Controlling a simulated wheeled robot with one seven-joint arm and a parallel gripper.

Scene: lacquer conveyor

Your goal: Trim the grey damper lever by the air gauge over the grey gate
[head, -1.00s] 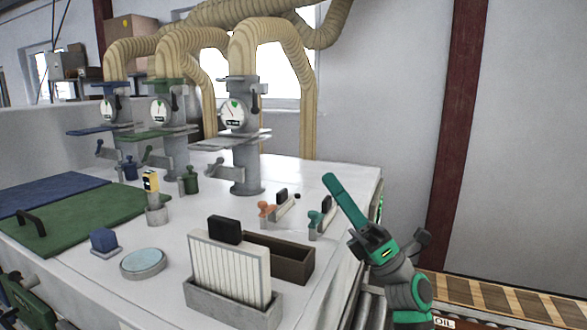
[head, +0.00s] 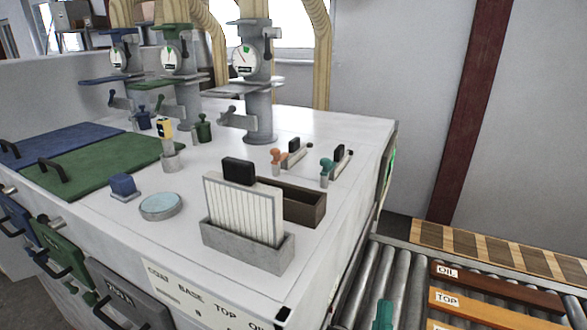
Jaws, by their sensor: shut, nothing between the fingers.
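The grey gate (head: 237,89) is a flat plate on the grey column (head: 260,118), rightmost of three columns at the back of the white bench. The round white air gauge (head: 245,62) sits above it, with a green mark at the top of its dial and a thin needle too small to read exactly. My gripper (head: 384,304) shows only as a teal tip at the bottom edge, shut and empty, far in front of the lever. The rest of it is out of frame.
Blue and green gates with gauges stand left of the grey one. A grey card holder (head: 247,246), a dark box (head: 305,204), and orange (head: 276,160) and teal (head: 326,170) small handles stand on the bench. A roller conveyor (head: 375,285) with labelled boards lies right.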

